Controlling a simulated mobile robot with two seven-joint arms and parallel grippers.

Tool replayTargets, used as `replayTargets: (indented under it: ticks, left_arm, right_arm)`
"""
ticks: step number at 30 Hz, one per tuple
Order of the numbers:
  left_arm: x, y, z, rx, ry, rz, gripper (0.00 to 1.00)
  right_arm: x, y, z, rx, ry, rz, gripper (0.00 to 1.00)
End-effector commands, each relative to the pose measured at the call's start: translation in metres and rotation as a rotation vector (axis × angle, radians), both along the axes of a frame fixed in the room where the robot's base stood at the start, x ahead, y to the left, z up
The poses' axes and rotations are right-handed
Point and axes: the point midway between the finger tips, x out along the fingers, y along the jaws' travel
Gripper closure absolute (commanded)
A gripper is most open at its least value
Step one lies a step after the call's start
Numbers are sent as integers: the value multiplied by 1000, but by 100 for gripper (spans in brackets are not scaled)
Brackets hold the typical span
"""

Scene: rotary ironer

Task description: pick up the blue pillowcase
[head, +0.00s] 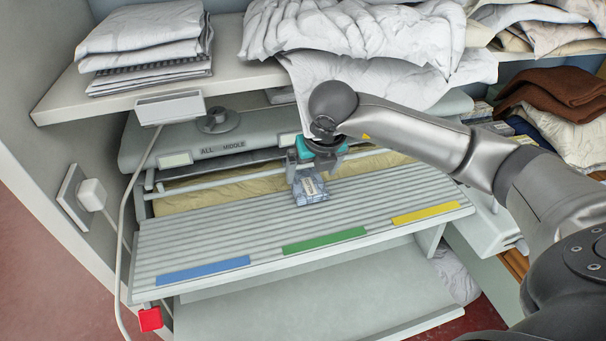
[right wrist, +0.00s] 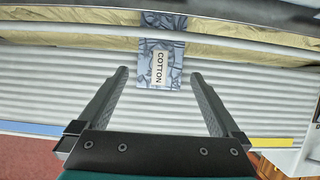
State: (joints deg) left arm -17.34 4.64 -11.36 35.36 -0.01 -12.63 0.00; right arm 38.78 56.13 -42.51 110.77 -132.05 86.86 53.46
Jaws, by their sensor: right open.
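The blue pillowcase (head: 311,192) is a small, blue-grey patterned folded cloth with a pale label. It lies at the far edge of the ribbed feed board, close to the yellow padded roller. In the right wrist view the pillowcase (right wrist: 162,80) shows its label, reading COTTON, between and just beyond the fingertips. My right gripper (right wrist: 159,76) is open, with one finger on each side of the cloth and a gap to both. In the head view my right gripper (head: 309,165) is directly behind and above the cloth, hiding part of it. My left gripper is out of view.
The ribbed board (head: 210,230) has blue, green and yellow strips along its front. A rail and yellow roller (head: 215,192) lie behind it. A shelf with folded linen (head: 145,45) and draped white cloth (head: 350,35) overhangs. A cord (head: 130,200) hangs at left.

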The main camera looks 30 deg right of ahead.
Motion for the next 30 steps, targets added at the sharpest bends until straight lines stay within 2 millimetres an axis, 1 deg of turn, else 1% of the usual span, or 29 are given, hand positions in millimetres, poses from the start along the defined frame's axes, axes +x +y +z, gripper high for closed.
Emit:
replayTargets:
  ticks: [3, 7, 15, 18, 26, 30]
  left_arm:
    - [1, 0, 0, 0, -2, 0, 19]
    - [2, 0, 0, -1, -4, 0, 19]
    - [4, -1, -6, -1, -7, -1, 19]
    - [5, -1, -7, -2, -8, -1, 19]
    - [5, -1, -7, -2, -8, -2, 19]
    - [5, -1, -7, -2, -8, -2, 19]
  right_arm:
    - [8, -2, 0, 1, 0, -1, 0]
    - [12, -2, -3, 1, 1, 1, 0]
    - [24, -6, -38, 1, 3, 0, 0]
    - [28, -6, -45, 0, 1, 0, 0]
    - [28, -7, -47, 0, 0, 1, 0]
    - [28, -7, -46, 0, 0, 1, 16]
